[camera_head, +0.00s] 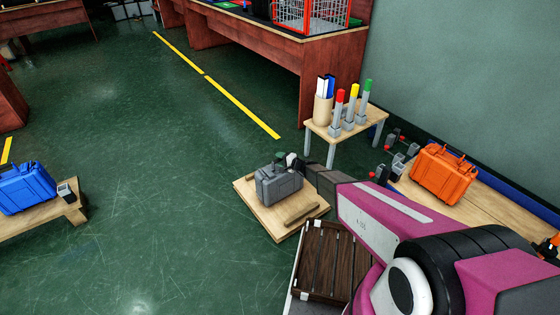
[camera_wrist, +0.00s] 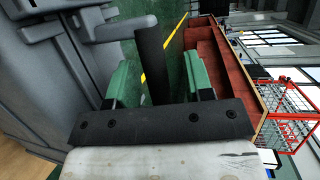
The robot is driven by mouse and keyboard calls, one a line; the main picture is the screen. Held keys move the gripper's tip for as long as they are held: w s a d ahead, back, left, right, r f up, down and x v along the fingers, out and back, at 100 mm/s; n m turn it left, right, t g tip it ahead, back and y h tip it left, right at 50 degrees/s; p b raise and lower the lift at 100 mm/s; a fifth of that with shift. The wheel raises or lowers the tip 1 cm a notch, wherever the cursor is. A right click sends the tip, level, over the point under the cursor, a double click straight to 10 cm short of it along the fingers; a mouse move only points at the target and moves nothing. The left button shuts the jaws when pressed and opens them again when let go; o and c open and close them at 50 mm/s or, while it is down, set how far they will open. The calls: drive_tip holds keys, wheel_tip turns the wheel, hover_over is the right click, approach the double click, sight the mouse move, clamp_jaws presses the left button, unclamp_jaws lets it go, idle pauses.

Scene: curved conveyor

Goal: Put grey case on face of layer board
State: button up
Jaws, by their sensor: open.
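The grey case (camera_head: 279,187) sits upright on the light wooden layer board (camera_head: 250,208), which lies low on the floor at the middle of the head view. My gripper (camera_head: 289,159) is at the top back edge of the case, its fingers partly hidden there. In the wrist view my gripper (camera_wrist: 165,72) has its green finger pads apart. The grey case (camera_wrist: 35,75) fills the left of that view, close beside the fingers. A dark bar stands between the pads; I cannot tell whether it belongs to the case. The underside of the case is hidden.
A brown slatted surface (camera_head: 324,262) lies just in front of the board. A small table (camera_head: 346,128) with coloured-topped cylinders stands behind. An orange case (camera_head: 443,174) is on a bench at right, a blue case (camera_head: 26,187) at left. The green floor left of the board is clear.

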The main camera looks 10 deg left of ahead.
drive_tip(key=s+d+r+n+g+h, duration=0.1)
drive_tip(key=s+d+r+h, duration=0.4)
drive_tip(key=d, duration=1)
drive_tip(key=s+d+r+n+g+h, duration=0.2)
drive_tip(key=s+d+r+g+h, duration=0.1)
drive_tip(key=s+d+r, duration=0.8)
drive_tip(key=s+d+r+n+g+h, duration=0.2)
drive_tip(key=s+d+r+h, duration=0.4)
drive_tip(key=d, duration=1.3)
drive_tip(key=s+r, duration=0.2)
drive_tip(key=s, duration=0.2)
drive_tip(key=shift+s+d+r+h, duration=0.2)
drive_tip(key=shift+h, duration=0.1)
